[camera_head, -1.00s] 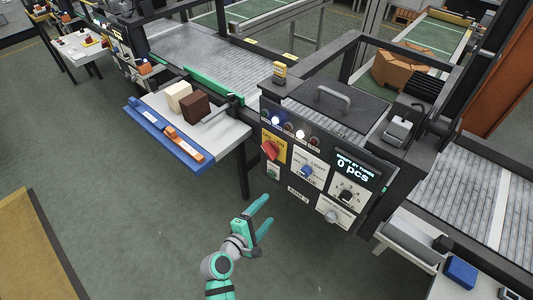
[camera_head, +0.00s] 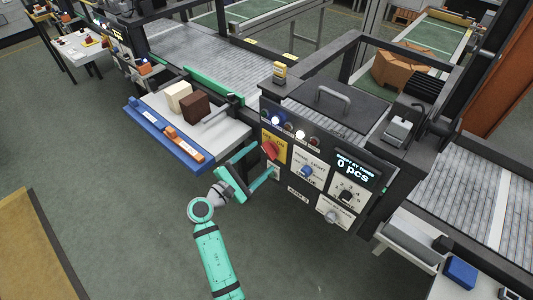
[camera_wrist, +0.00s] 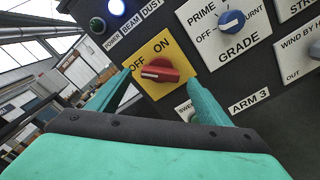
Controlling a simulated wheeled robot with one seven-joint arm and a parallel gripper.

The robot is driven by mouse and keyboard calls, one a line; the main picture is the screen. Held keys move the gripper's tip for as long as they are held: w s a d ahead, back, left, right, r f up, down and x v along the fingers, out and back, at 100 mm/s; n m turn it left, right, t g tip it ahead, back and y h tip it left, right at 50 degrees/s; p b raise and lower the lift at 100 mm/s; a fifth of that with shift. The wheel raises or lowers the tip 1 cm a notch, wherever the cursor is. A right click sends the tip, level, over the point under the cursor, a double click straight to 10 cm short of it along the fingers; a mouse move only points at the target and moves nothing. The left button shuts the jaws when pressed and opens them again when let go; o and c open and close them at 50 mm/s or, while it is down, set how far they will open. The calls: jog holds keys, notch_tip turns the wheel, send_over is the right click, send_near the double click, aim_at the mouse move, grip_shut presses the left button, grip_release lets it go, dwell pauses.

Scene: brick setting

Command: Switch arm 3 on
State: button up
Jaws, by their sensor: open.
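The control panel labelled ARM 3 (camera_wrist: 249,101) carries a yellow plate (camera_wrist: 178,52) marked OFF and ON. On it sits a red rotary knob (camera_wrist: 160,72), whose pale mark points left towards OFF. The knob also shows in the head view (camera_head: 269,149). My gripper (camera_head: 265,160) is open in front of the panel. In the wrist view its green fingers (camera_wrist: 158,98) lie to the left and right of the knob, with the knob between and beyond them. I cannot tell whether a fingertip touches the plate. The lower right finger partly hides a small label below the plate.
A blue knob (camera_wrist: 231,21) labelled GRADE is right of the red one. A lit blue lamp (camera_wrist: 116,7) and a green one (camera_wrist: 97,25) are above left. A side table (camera_head: 228,133) with cream and brown blocks stands left of the panel. The floor before it is clear.

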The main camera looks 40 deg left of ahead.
aim_at(266, 153)
jog(key=shift+w+d, duration=0.15)
jog(key=shift+w, duration=1.95)
jog(key=c, duration=1)
jog(key=shift+c, duration=0.2)
